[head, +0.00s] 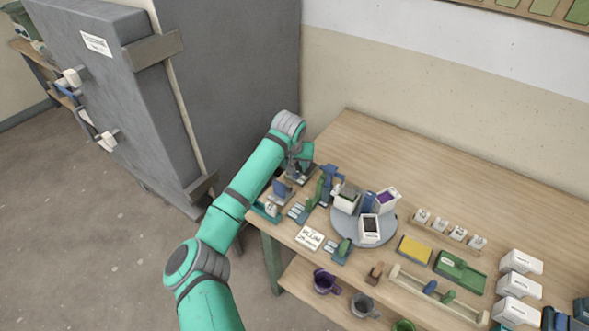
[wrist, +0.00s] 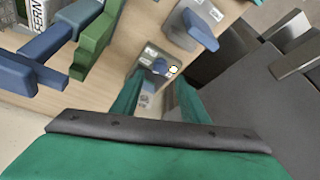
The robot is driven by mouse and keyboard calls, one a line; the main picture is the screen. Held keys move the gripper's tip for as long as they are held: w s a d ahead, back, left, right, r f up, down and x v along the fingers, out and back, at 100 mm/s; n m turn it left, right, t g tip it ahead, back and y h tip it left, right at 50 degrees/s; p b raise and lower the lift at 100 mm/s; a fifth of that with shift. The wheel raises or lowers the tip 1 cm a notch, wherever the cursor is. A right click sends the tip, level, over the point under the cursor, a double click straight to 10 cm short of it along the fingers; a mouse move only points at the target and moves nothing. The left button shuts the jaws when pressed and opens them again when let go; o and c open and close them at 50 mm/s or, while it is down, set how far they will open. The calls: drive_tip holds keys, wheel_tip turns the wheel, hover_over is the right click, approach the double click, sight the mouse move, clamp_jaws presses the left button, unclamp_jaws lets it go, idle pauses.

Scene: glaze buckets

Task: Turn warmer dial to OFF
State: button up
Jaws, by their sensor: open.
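A small grey box lies on the table below my gripper in the wrist view. It carries a blue dial (wrist: 159,66) with a small yellow spot beside it and pale labels on its face. I take it to be the warmer; the dial's exact setting is too small to read. My gripper (wrist: 156,98) is open, with its two green fingers apart and the box seen between and beyond their tips. Nothing is held. In the head view my gripper (head: 299,171) is over the table's far left corner and mostly hides the box. I cannot tell whether the fingers touch the dial.
A blue-handled device (wrist: 196,30) stands close by. Blue and green levered pieces (head: 326,185) stand beside my gripper. A round grey turntable (head: 376,238) bears several containers. A tall grey cabinet (head: 240,70) is close behind my arm.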

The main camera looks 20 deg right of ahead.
sight(295, 177)
drive_tip(key=shift+x, duration=2.15)
drive_tip(key=shift+s+a+r, duration=0.1)
clamp_jaws()
